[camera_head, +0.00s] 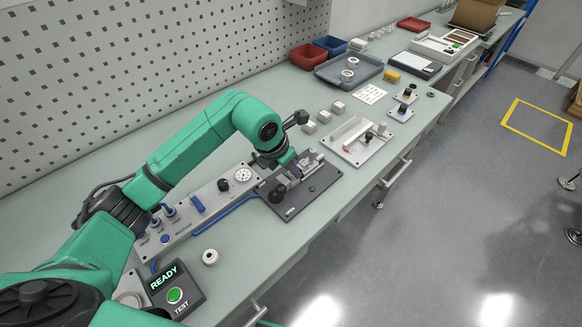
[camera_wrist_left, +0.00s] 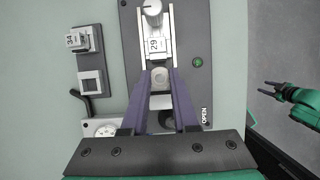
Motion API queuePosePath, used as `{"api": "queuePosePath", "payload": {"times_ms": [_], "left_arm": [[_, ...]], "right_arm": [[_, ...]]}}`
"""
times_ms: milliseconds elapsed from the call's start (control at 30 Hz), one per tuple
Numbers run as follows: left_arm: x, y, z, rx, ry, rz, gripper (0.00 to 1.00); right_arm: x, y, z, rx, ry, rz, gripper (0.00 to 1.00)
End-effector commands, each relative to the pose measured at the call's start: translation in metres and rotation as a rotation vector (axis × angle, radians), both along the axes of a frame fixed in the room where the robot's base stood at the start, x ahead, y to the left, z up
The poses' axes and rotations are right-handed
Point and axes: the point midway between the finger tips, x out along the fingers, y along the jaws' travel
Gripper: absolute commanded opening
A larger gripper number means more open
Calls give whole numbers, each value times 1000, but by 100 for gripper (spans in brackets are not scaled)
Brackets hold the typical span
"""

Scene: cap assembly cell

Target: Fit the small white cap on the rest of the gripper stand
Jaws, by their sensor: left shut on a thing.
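My left gripper (camera_head: 292,167) is low over a dark fixture plate (camera_head: 298,203). In the left wrist view its purple fingers (camera_wrist_left: 159,66) close in on a small white block marked 29 (camera_wrist_left: 157,45), apparently the cap, which sits between two pale bars. The exact contact at the fingertips is hard to see. A grey round part (camera_wrist_left: 159,76) lies below the block, between the fingers. To the left of the plate, a dark holder carries a block marked 34 (camera_wrist_left: 76,40). My right gripper (camera_wrist_left: 269,98) hangs apart at the right edge, open and empty, away from the bench.
A grey control panel (camera_head: 205,213) with knobs and a blue cable lies left of the plate. Several pale blocks (camera_head: 324,117) and a light fixture (camera_head: 345,148) stand beyond. The pegboard (camera_head: 130,70) backs the bench.

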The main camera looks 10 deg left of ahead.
Motion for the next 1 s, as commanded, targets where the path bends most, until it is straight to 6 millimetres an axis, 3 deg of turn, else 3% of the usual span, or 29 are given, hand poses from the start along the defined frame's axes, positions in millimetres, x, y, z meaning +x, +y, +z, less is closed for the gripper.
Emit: {"api": "queuePosePath", "payload": {"times_ms": [400, 433, 500, 533, 867, 1000], "left_arm": [[0, 0, 0, 0, 0, 0, 5], [0, 0, 0, 0, 0, 0, 31], [0, 0, 0, 0, 0, 0, 58], [0, 0, 0, 0, 0, 0, 62], [0, 1, 2, -1, -1, 0, 62], [-6, 6, 21, 0, -5, 0, 62]], "right_arm": [[1, -4, 0, -5, -2, 2, 50], [1, -4, 0, -5, -2, 2, 50], [1, -4, 0, -6, -2, 1, 50], [2, -4, 0, -6, -2, 1, 50], [2, -4, 0, -6, -3, 0, 50], [2, -4, -6, -6, -3, 0, 50]]}}
